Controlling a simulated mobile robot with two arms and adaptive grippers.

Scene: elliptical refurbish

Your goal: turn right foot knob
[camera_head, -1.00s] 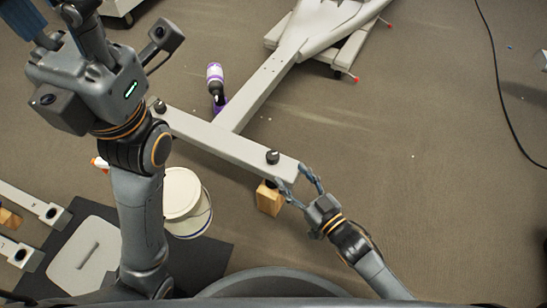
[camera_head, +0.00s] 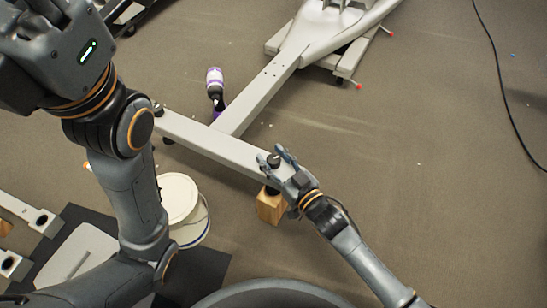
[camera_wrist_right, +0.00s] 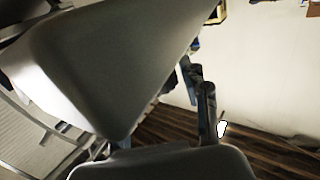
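The right foot knob (camera_head: 273,161) is a small black knob on top of the right end of the pale grey crossbar (camera_head: 215,148). My right gripper (camera_head: 277,163) is at this knob, with its fingers on either side of it; whether they press on it is too small to tell. A second dark knob (camera_head: 157,110) is at the bar's left end, partly behind my left arm. My left arm crosses the left side, and its gripper is out of the picture. The right wrist view is filled by large grey surfaces, and the knob cannot be made out there.
A wooden block (camera_head: 270,207) stands under the bar's right end. A white bucket (camera_head: 179,197) is beside my left arm. A purple and white bottle (camera_head: 215,82) stands by the long grey beam (camera_head: 262,95). A black cable (camera_head: 500,80) lies at right; the floor between is clear.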

